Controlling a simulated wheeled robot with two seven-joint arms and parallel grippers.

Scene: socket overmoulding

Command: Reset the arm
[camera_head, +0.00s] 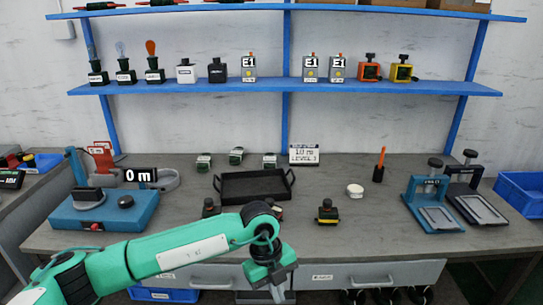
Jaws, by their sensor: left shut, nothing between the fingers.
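My left arm comes in green from the lower left and reaches across the front of the grey table. My left gripper (277,290) hangs from its wrist, pointing down in front of the table's front edge and drawers. Its fingers are small and partly cut off by the bottom of the picture; they look shut, with nothing seen between them. It touches no object that I can see. My right gripper is not in view.
A black tray (254,198) stands mid-table, with small dark devices in front, partly behind my arm. A blue machine (130,217) is at left; two press stands (432,222) are at right. A blue shelf (285,89) runs above. The table's right front is mostly clear.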

